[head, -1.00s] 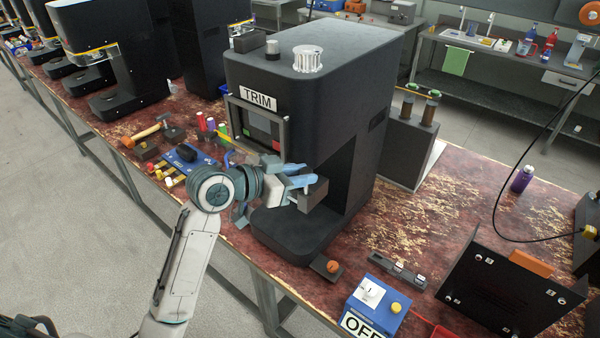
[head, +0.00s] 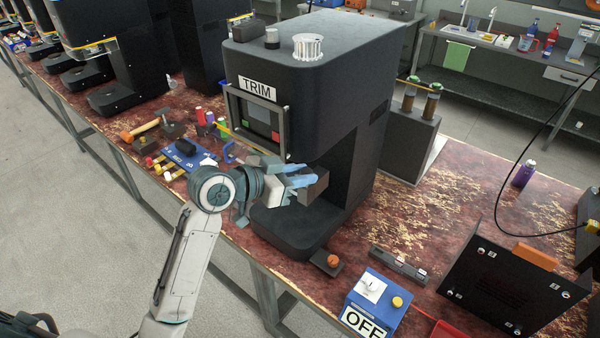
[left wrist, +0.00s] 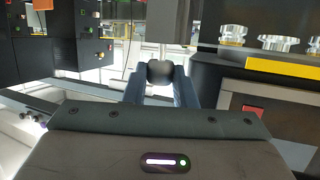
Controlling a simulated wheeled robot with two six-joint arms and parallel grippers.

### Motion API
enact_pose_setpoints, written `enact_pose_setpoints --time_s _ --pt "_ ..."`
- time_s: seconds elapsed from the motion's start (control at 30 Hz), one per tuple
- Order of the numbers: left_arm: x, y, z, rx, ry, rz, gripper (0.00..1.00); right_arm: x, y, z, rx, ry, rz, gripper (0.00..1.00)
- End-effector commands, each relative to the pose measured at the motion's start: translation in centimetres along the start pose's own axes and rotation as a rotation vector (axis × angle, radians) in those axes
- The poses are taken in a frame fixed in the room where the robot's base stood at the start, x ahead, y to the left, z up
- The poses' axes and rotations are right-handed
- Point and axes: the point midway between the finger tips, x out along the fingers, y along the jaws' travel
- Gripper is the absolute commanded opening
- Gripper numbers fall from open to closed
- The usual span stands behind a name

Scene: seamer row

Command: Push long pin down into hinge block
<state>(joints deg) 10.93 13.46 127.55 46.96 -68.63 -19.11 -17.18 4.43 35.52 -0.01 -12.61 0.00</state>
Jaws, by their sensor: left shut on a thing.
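My left gripper (head: 308,179) reaches in from the left to the front of the TRIM machine (head: 345,110). Its blue fingers are shut on a dark, rounded piece (left wrist: 160,72), seen between the fingertips in the left wrist view; it looks like the head of the long pin. In the head view the fingers and hand hide most of the pin. A dark block (head: 316,187), apparently the hinge block, juts from the machine right at the fingertips. How deep the pin sits in it cannot be told. My right gripper is not in view.
A small plate with an orange knob (head: 333,261) lies at the machine's foot. A blue OFF box (head: 377,301) stands near the table's front edge. A blue tool tray (head: 188,155) and a hammer (head: 140,131) lie to the left.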

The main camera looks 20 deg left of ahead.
Motion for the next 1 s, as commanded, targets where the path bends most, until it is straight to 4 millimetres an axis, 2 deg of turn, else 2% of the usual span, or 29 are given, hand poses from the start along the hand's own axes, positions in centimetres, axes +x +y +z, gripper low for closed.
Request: enact_pose_setpoints --time_s 0.63,0.67,0.77,1.0 --pt "0.5 0.0 1.6 0.000 0.000 0.000 0.02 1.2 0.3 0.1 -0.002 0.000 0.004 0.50" --pt "0.5 0.0 1.5 0.000 0.001 0.000 0.30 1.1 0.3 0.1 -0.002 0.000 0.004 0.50" --pt "0.5 0.0 1.5 0.000 0.001 0.000 0.50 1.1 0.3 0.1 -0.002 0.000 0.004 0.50" --pt "0.5 0.0 1.5 0.001 0.001 -0.001 0.50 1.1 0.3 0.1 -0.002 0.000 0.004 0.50"
